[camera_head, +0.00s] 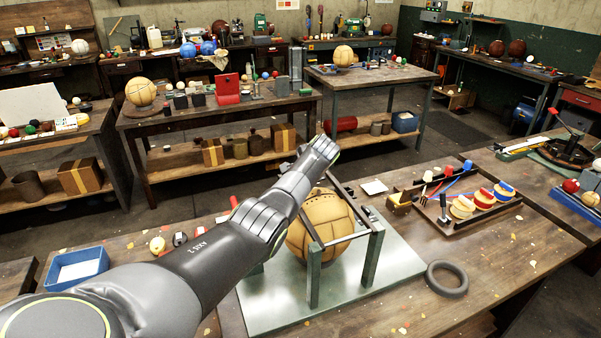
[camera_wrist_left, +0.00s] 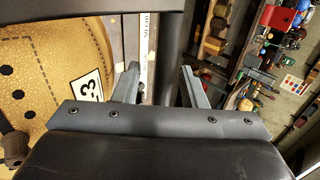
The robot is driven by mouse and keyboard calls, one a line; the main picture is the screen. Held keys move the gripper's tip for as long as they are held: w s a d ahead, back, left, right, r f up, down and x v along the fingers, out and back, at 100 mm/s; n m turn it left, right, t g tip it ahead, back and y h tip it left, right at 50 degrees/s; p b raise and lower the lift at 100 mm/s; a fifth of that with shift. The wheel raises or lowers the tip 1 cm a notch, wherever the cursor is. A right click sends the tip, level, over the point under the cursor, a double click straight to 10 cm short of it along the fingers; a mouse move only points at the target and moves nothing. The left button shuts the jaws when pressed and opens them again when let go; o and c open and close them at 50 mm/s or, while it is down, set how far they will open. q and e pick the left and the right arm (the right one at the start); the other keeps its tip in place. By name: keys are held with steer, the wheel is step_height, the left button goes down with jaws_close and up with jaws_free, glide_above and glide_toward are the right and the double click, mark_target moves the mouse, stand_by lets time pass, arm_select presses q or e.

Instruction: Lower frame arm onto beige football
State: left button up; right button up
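The beige football (camera_head: 322,228), a panelled ball with dark seams, sits on a pale green metal plate (camera_head: 390,268) on the front bench. Green posts (camera_head: 314,278) stand beside it, and a dark frame arm (camera_head: 346,236) spans around the ball's upper part. My left arm crosses in front and hides part of ball and frame. My left gripper (camera_head: 320,150) is above and behind the ball. In the left wrist view, its fingers (camera_wrist_left: 160,88) are apart with a dark bar (camera_wrist_left: 172,40) between them and gaps beside it. The ball (camera_wrist_left: 50,70) shows at left, with a number label. My right gripper is out of view.
A wooden tray (camera_head: 452,228) with tools and coloured discs lies right of the plate. A black ring (camera_head: 447,279) lies at the plate's right. A blue bin (camera_head: 78,268) is at left. Other benches stand behind, two bearing similar beige balls (camera_head: 140,92).

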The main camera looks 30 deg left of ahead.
arm_select(q)
steer(key=shift+s+d+r, duration=0.1)
steer(key=shift+s+r, duration=0.05)
steer(key=shift+r, duration=0.05)
steer(key=shift+w+a+f, duration=0.15)
steer(key=shift+w+a, duration=0.05)
steer(key=shift+a, duration=0.3)
steer(key=shift+p, duration=0.4)
steer(key=p+v, duration=0.5)
steer(key=shift+s+d+r, duration=0.1)
steer(key=shift+d+r, duration=0.15)
steer(key=shift+r, duration=0.05)
steer(key=v, duration=1.2)
steer(key=shift+d, duration=0.35)
steer(key=shift+s, duration=0.15)
